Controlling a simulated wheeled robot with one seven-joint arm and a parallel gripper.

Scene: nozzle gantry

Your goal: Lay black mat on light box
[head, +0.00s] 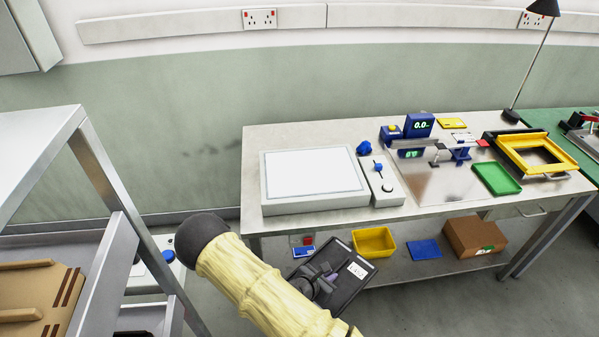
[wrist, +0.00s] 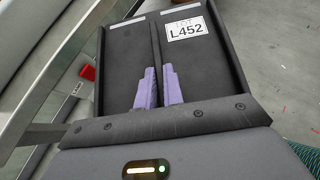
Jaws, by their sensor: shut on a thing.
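The light box (head: 312,172) lies on the left end of the workbench, with a bare white top panel in a grey frame. My gripper (head: 327,277) is low in front of the bench, below and to the right of the light box. It is shut on the black mat (head: 348,261), a dark rectangular piece with raised edges and a white label. In the wrist view, the purple fingers of my gripper (wrist: 159,76) close on a thin ridge along the middle of the black mat (wrist: 122,60). Its label reads L452. The mat is apart from the light box.
A control box (head: 383,185) with a blue knob stands right of the light box. A yellow frame (head: 505,150) and a green tray (head: 495,178) lie farther right. The lower shelf holds a yellow bin (head: 373,242) and a cardboard box (head: 474,237). A metal rack (head: 100,180) stands left.

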